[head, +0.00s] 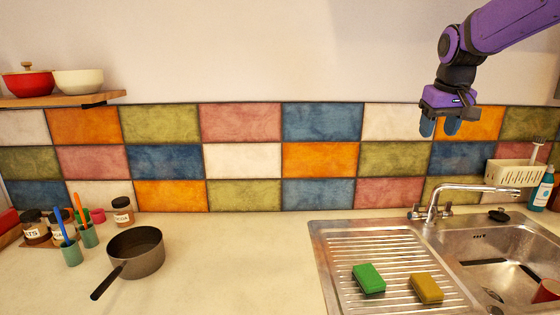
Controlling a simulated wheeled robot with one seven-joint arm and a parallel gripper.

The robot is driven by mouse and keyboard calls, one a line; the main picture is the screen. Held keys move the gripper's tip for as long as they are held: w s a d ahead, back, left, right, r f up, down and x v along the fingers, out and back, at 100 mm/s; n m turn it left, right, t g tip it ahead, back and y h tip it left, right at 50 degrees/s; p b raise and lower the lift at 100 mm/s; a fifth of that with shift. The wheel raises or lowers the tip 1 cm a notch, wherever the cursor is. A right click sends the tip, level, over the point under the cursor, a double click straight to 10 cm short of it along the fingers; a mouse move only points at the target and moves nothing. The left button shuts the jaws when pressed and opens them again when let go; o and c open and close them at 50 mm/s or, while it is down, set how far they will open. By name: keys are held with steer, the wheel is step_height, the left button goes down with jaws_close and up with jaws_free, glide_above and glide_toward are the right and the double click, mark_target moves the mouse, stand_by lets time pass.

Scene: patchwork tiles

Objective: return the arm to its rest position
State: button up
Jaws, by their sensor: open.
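My purple arm (500,28) reaches in from the upper right of the head view. My gripper (440,126) hangs at its end with the fingers pointing down. It is open, and nothing shows between its fingers. It is high above the counter, in front of the tiled wall and above the sink's faucet in the picture. It appears to touch nothing.
A metal sink (500,240) with a faucet (435,200) is at the right. A green sponge (369,278) and a yellow sponge (427,288) lie on its drainboard. A saucepan (136,250) stands at left, near jars and cups. The counter's middle is clear.

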steer(key=s+a+f, duration=0.1)
steer(key=s, duration=0.9)
steer(key=s+a+f+t, duration=0.1)
steer(key=s+a+f, duration=0.1)
steer(key=s, duration=0.8)
steer(key=s+a+f, duration=0.2)
steer(key=s, duration=0.9)
steer(key=shift+a+t+y, duration=0.25)
steer(key=shift+t+y, duration=0.15)
